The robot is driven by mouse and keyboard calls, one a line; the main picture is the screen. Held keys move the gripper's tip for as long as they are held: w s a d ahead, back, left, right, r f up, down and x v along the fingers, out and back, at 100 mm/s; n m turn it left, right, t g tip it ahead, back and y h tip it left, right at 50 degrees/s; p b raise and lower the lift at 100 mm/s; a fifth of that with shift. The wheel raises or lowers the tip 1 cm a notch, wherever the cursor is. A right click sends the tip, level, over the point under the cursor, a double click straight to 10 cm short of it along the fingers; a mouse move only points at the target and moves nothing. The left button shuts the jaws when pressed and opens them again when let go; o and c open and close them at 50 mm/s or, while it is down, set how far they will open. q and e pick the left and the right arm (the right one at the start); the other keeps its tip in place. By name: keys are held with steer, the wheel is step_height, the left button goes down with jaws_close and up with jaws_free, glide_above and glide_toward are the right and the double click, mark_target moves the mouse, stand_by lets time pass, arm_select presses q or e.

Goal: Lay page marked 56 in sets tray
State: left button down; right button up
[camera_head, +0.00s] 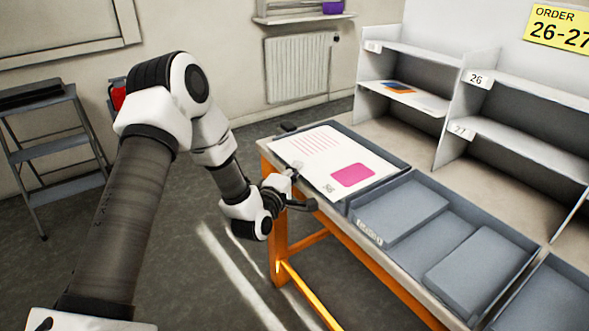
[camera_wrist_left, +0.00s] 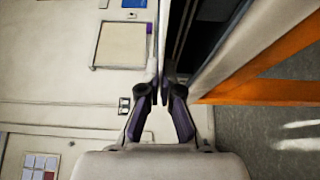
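The page (camera_head: 325,155) is white with pink lines and a magenta block. A small sideways mark near its front corner looks like 56, but is hard to read. It lies over a grey tray (camera_head: 378,148) at the table's left end, its near-left edge by my gripper. My left gripper (camera_head: 295,180) is at that edge, its fingers closed together. In the left wrist view the fingers (camera_wrist_left: 164,92) meet around a thin pale strip, which appears to be the page edge-on. My right gripper is in neither view.
A grey tray (camera_head: 358,208) with raised blocks and a label stands right of the page, with another tray (camera_head: 553,300) beyond. Shelves (camera_head: 470,98) marked 26 and 27 stand behind; a dark and orange item (camera_head: 399,88) lies on one. A step stool (camera_head: 50,150) stands left.

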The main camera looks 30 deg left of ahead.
arm_select(q)
steer(key=shift+r, duration=0.15)
steer(key=c, duration=1.2)
jaws_free()
steer(key=shift+c, duration=0.2)
